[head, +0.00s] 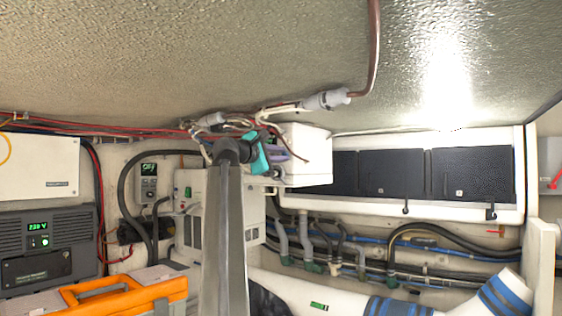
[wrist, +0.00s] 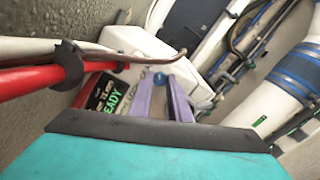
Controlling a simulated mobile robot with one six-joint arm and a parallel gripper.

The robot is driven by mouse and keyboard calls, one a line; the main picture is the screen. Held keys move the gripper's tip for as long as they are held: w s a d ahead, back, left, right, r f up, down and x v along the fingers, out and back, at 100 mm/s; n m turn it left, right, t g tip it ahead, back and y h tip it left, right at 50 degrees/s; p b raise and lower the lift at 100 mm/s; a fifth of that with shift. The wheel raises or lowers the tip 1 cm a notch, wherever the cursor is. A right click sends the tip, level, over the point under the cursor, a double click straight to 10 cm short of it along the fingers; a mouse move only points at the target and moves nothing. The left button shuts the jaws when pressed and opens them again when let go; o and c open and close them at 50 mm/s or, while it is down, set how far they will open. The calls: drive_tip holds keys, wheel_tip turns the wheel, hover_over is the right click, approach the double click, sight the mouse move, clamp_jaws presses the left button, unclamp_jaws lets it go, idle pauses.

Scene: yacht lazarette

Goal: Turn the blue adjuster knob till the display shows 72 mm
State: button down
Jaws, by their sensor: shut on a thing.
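The blue adjuster knob (wrist: 159,79) shows in the wrist view between the tips of the two purple fingers of my gripper (wrist: 161,83). The fingers are shut on it. Beside it on the left is a dark display (wrist: 101,93) with green letters reading READY and smaller characters above. The number is too small and slanted to read, and red cable partly covers the panel. In the head view my gripper (head: 276,150), with its teal body and purple fingers, is at the left side of a white box (head: 308,150). The knob is hidden there.
Red and white cables (wrist: 60,65) run close to my gripper on the left in the wrist view. A low textured ceiling (head: 190,60) is just above. A pipe with a grey fitting (head: 326,99) hangs near the box. Black panels (head: 393,173) stand to the right.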

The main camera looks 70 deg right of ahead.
drive_tip(key=shift+f+m+b, duration=0.2)
drive_tip(key=shift+m+b, duration=0.15)
drive_tip(key=shift+m, duration=0.45)
drive_tip(key=c, duration=1.7)
unclamp_jaws()
drive_tip(key=shift+r, duration=0.1)
drive_tip(key=shift+o, duration=0.2)
drive_tip(key=shift+a, duration=0.15)
drive_tip(key=b+v, duration=0.2)
drive_tip(key=v, duration=1.1)
drive_tip(key=shift+a, duration=0.3)
drive_tip(key=shift+w, duration=0.1)
